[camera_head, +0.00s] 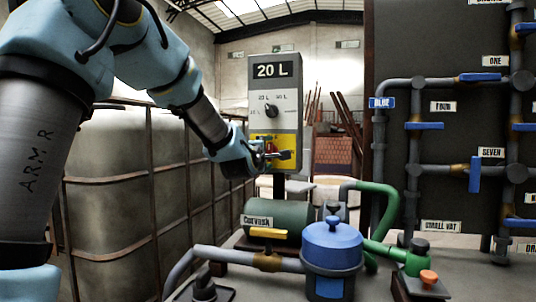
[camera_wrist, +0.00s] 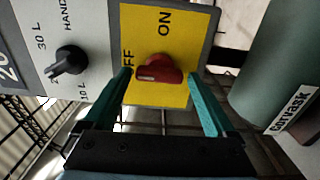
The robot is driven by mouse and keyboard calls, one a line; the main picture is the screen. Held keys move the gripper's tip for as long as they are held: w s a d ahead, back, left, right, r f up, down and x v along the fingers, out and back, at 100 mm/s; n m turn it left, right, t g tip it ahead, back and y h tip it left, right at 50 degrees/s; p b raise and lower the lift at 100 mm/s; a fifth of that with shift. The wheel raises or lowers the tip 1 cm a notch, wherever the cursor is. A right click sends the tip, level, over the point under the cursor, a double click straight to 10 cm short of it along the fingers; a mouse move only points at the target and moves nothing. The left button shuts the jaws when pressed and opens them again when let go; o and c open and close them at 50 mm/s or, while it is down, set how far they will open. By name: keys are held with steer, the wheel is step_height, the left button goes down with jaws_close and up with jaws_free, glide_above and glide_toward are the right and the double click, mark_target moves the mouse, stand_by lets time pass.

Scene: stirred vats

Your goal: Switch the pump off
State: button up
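The red pump switch (camera_wrist: 160,70) sits on a yellow plate (camera_wrist: 175,98) marked ON and OFF in the wrist view. Its handle lies left to right in that view, with a pale mark at the left end, on the side of the OFF word. ON is above it. My gripper (camera_wrist: 158,76) is open, with one teal finger on each side of the handle; I cannot tell whether either touches it. In the head view my gripper (camera_head: 283,155) is at the yellow lower part of the grey control box (camera_head: 287,100), hiding most of the switch. The green pump (camera_head: 285,220), labelled Corvask, stands below.
A black selector knob (camera_wrist: 66,62) is on the same box, beside the yellow plate. A blue-lidded pot (camera_head: 332,245), a yellow lever (camera_head: 268,233) and green pipes stand below. A caged tank (camera_head: 130,185) is at left. A valve board (camera_head: 450,150) is at right.

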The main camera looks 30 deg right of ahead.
steer(key=shift+o, duration=0.5)
steer(key=shift+s, duration=0.1)
steer(key=b+v, duration=0.1)
steer(key=v, duration=0.9)
steer(key=shift+s+a, duration=0.25)
